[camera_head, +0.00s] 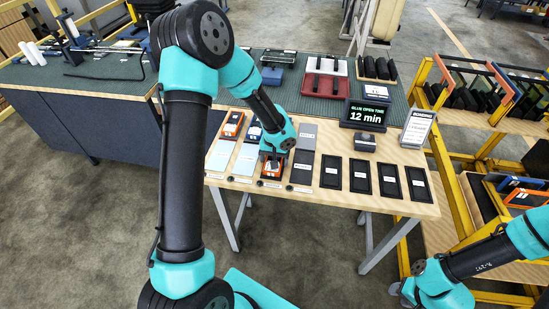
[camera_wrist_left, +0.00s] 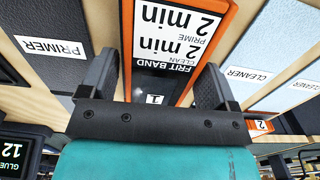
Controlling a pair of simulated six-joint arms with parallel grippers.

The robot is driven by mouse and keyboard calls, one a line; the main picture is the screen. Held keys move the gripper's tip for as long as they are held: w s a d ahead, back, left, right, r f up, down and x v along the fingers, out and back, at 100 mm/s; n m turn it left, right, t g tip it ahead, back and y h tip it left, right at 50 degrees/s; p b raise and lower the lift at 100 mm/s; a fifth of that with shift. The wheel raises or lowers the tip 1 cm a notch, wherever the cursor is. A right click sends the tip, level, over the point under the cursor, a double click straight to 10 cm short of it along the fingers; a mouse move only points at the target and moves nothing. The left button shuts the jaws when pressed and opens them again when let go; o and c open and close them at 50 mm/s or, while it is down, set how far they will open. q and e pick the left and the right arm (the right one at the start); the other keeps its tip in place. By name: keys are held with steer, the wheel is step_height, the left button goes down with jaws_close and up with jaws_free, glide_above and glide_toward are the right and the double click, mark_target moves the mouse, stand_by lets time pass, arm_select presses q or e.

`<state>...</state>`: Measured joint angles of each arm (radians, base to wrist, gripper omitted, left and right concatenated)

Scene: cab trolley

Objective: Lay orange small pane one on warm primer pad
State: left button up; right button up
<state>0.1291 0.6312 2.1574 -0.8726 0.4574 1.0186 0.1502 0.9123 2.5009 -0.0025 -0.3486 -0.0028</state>
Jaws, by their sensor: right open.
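The orange small pane one (camera_wrist_left: 176,45), orange-framed with a black and white label reading 1, fills the middle of the left wrist view. In the head view the pane (camera_head: 272,170) shows partly under my left gripper (camera_head: 274,160) near the table's front edge. The left fingers (camera_wrist_left: 160,88) stand at its two sides; whether they press on it is unclear. A dark pad labelled PRIMER (camera_wrist_left: 40,45) lies left of the pane in the wrist view; grey pads (camera_head: 302,167) lie right of it in the head view. Which is warm I cannot tell. My right gripper (camera_head: 408,291) is open and empty, off the table's front right.
Light blue cleaner pads (camera_head: 220,155) lie left of the pane. Another orange pane (camera_head: 233,124) lies behind them. Several black pads (camera_head: 360,175) fill the front right. A glue timer (camera_head: 366,115) reads 12 min, and a sign (camera_head: 418,128) stands beside it. Yellow racks (camera_head: 462,205) stand right.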

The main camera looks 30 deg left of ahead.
arm_select(q)
steer(key=shift+o, duration=0.6)
step_height(320, 180, up, 12)
steer(key=shift+r, duration=0.2)
